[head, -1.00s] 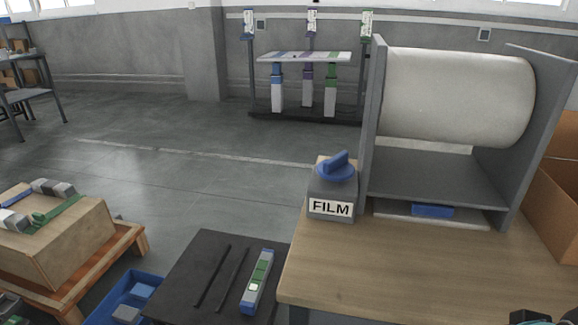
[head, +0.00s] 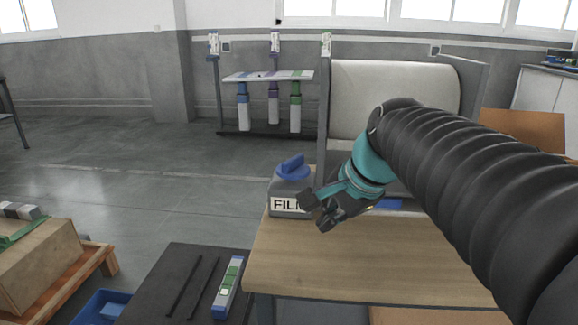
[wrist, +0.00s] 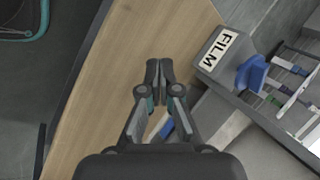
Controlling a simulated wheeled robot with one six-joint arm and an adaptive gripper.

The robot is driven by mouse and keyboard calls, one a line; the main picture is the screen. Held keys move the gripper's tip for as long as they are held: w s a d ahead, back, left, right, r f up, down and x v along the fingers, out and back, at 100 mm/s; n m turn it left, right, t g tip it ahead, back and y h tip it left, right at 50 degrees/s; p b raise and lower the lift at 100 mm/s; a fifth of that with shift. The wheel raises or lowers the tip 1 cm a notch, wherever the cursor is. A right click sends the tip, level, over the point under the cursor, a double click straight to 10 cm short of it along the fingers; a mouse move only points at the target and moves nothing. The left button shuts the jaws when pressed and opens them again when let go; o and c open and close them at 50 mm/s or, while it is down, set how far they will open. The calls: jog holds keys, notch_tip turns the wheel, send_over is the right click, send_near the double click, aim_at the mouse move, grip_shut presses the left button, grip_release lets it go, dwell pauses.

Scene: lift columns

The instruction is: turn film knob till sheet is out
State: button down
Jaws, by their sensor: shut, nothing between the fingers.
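The film knob (head: 291,167) is a blue bar-shaped grip on a round blue base, on top of a grey box labelled FILM (head: 285,204). It also shows at the right of the wrist view (wrist: 250,74). The white film roll (head: 392,98) sits in a grey stand behind my arm. My gripper (head: 318,211) is shut and empty, in front of the box's right side and lower than the knob. In the wrist view the shut fingertips (wrist: 157,68) are over the wooden bench, left of the box and apart from it. No free sheet shows clearly; my arm hides the stand's lower part.
The wooden bench (head: 330,270) is bare in front of the box. A dark table (head: 170,310) holding a device (head: 228,287) stands at the lower left. A cardboard box (head: 525,130) is at the right. Lift columns (head: 243,105) stand at the back.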

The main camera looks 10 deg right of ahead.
jog(key=w+d+r+m+y, duration=0.1)
jog(key=w+d+r+m, duration=0.25)
jog(key=w+m, duration=0.3)
jog(key=m+t+y+b, duration=0.1)
jog(key=m+y+b, duration=0.15)
jog(key=m, duration=0.55)
send_near(291, 168)
jog(key=s+d+r, duration=0.2)
jog(key=s+d, duration=0.2)
jog(key=s, duration=0.1)
jog(key=shift+n, duration=0.25)
jog(key=b+x, duration=0.1)
jog(key=x, duration=0.8)
jog(key=shift+w+f, duration=0.1)
jog(key=shift+w, duration=0.1)
jog(key=shift+w+a, duration=1.1)
jog(key=shift+w, duration=0.05)
jog(key=shift+w+a, duration=0.3)
jog(key=shift+d+t+p, duration=0.1)
jog(key=shift+t+p, duration=0.2)
jog(key=shift+p, duration=0.1)
